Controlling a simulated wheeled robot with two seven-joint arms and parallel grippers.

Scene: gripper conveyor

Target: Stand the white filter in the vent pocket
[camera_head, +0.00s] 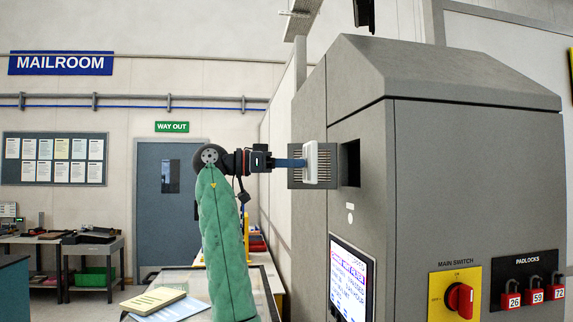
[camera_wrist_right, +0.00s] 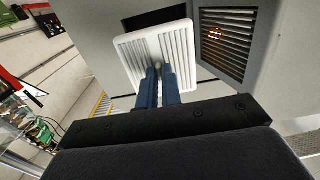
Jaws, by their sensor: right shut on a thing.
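The white filter (camera_head: 312,150) is a thin slatted panel held upright in front of the grey cabinet. My right gripper (camera_head: 302,163) is shut on it with blue fingers. In the right wrist view the fingers (camera_wrist_right: 160,80) pinch the filter (camera_wrist_right: 130,48) near its lower middle, and it looks tilted in the picture. The vent pocket is a dark rectangular opening (camera_head: 349,163) in the cabinet, just right of the filter in the head view. In the wrist view a dark opening (camera_wrist_right: 150,17) shows behind the filter's upper edge, partly hidden by it. The left gripper is out of view.
A louvred grille (camera_wrist_right: 225,42) sits beside the opening. The cabinet (camera_head: 450,190) carries a lit screen (camera_head: 350,280), a red main switch (camera_head: 460,299) and red padlocks (camera_head: 533,297). Papers (camera_head: 155,300) lie on a table below my arm. A blue-grey door (camera_head: 165,205) stands behind.

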